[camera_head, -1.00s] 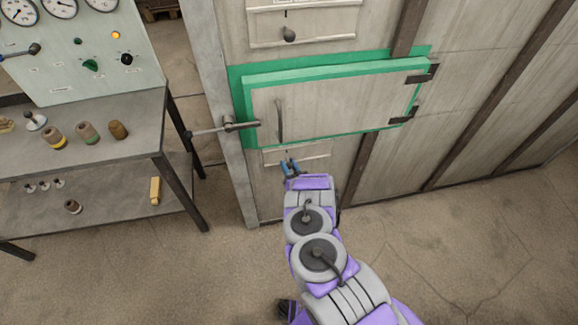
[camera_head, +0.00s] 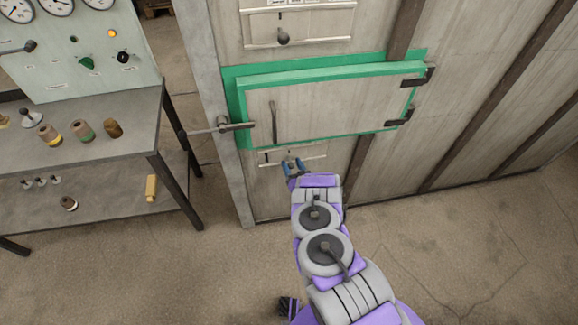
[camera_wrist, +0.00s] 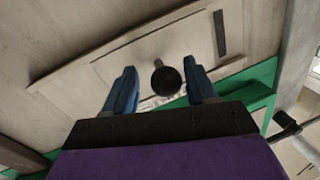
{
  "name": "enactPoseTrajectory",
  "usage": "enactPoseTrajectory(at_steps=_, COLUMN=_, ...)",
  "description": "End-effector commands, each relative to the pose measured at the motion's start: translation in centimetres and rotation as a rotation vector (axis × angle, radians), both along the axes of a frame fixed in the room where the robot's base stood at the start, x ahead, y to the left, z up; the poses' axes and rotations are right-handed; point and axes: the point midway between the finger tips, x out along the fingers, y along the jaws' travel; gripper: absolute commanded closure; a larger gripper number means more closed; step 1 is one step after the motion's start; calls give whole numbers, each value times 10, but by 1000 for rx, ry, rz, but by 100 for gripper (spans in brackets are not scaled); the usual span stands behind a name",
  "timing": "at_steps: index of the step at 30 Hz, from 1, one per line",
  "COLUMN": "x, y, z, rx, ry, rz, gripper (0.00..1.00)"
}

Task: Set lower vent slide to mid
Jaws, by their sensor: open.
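The lower vent slide (camera_head: 313,156) is a pale plate low on the kiln-like wall, under the green-framed door. Its rails and a dark slot (camera_wrist: 219,34) show in the wrist view, and its round dark knob (camera_wrist: 166,80) sits on a short stem. My gripper (camera_head: 292,164) is at the slide, with its blue fingers open. In the wrist view the fingers (camera_wrist: 163,88) stand on either side of the knob, with gaps on both sides. How deep the knob sits between them I cannot tell.
The green-framed door (camera_head: 330,105) with its handle (camera_head: 222,125) is just above my gripper. An upper vent slide (camera_head: 300,22) with a dark knob is higher up. A workbench (camera_head: 90,135) with several small items stands at left. The floor at right is clear.

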Motion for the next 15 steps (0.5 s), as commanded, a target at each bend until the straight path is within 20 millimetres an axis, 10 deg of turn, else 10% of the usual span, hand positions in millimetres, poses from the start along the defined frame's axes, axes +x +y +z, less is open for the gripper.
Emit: enactPoseTrajectory(at_steps=15, x=-61, y=-22, z=-1, rx=-17, ry=7, rz=-1, gripper=43)
